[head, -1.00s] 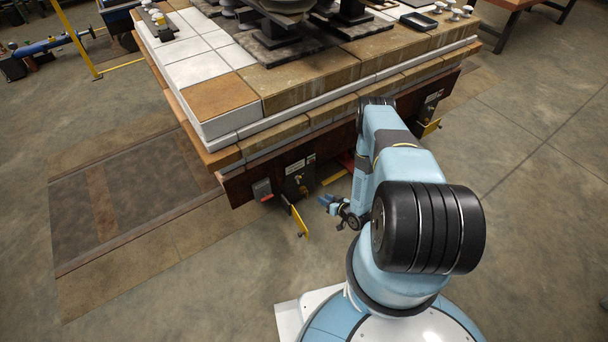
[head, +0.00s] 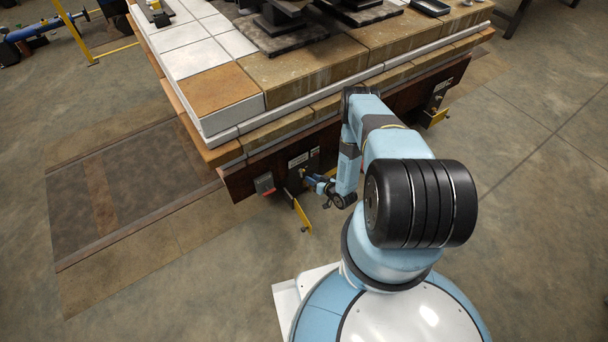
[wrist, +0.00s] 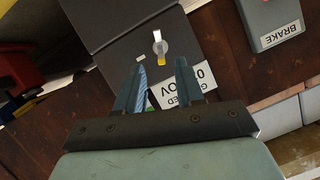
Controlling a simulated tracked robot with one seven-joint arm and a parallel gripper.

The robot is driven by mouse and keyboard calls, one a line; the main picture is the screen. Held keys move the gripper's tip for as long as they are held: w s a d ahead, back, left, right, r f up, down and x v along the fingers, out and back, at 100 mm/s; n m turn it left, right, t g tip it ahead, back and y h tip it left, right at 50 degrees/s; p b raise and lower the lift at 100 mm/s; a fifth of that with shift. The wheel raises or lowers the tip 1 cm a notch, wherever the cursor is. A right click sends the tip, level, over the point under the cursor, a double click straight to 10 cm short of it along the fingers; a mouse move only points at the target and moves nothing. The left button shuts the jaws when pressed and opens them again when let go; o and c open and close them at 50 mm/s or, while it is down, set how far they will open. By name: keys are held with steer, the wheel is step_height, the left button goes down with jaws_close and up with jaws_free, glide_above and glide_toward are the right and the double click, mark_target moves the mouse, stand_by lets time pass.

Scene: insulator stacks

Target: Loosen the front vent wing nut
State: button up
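A small silver and yellow fitting (wrist: 160,46), which looks like the wing nut, sticks out from a dark grey panel (wrist: 112,22) in the wrist view. My gripper (wrist: 160,73) is open, its two blue-grey fingers apart with nothing between them. The fitting lies just beyond the fingertips, roughly in line with the gap, and appears apart from them. In the head view my gripper (head: 308,181) is close to the dark panel (head: 299,162) on the car's side. The fitting is too small to make out there.
A yellow flap (head: 302,216) hangs below the panel. A white label (wrist: 190,86) lies partly behind the right finger. Open floor (head: 200,285) is at the left.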

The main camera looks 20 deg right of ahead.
mark_target(302, 172)
steer(key=x, duration=0.7)
steer(key=shift+s, duration=0.1)
jaws_close()
